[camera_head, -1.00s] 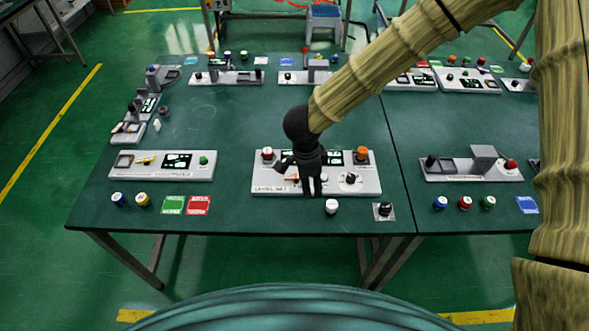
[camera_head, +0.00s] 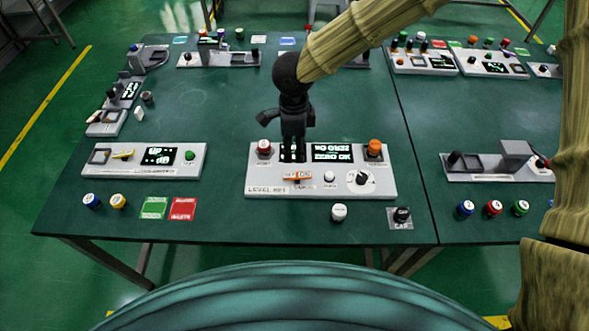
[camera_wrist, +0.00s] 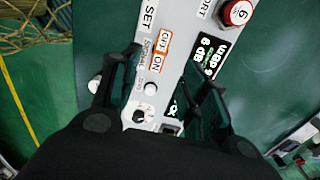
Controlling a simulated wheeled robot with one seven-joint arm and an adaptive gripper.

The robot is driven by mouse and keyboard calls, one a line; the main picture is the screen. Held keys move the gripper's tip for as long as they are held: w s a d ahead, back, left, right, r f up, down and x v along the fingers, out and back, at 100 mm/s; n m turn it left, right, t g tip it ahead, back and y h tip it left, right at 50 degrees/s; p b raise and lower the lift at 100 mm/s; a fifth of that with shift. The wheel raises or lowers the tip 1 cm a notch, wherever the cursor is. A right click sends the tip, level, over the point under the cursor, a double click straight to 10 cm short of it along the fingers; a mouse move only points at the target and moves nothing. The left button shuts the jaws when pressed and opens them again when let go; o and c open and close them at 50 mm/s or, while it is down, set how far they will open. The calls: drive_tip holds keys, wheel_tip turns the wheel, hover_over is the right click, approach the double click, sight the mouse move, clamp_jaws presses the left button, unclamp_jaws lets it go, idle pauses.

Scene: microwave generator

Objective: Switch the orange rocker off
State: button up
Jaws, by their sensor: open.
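The orange rocker (camera_head: 297,178) is a small orange piece with OFF/ON marking on the front middle of the white LEVEL SET panel (camera_head: 350,188). In the wrist view an orange-framed OFF/ON label (camera_wrist: 160,50) shows between my fingers; I cannot tell which way the rocker is tipped. My gripper (camera_head: 293,158) points down over the panel, just behind the rocker, in front of the left part of the dark display (camera_head: 331,153). Its fingers (camera_wrist: 163,68) are apart in the wrist view, with nothing between them.
The same panel carries a red button (camera_head: 264,147), an orange knob (camera_head: 375,147), a white button (camera_head: 329,177) and a black dial (camera_head: 362,178). A loose white knob (camera_head: 339,212) and a black cap (camera_head: 401,215) stand in front. Another panel (camera_head: 190,160) lies to the left, with bare table between.

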sight(295, 175)
wheel_tip(295, 175, down, 12)
drive_tip(key=shift+w+r+p, duration=0.15)
drive_tip(key=shift+r+p, duration=0.1)
drive_tip(key=shift+p, duration=0.65)
drive_tip(key=shift+d, duration=0.1)
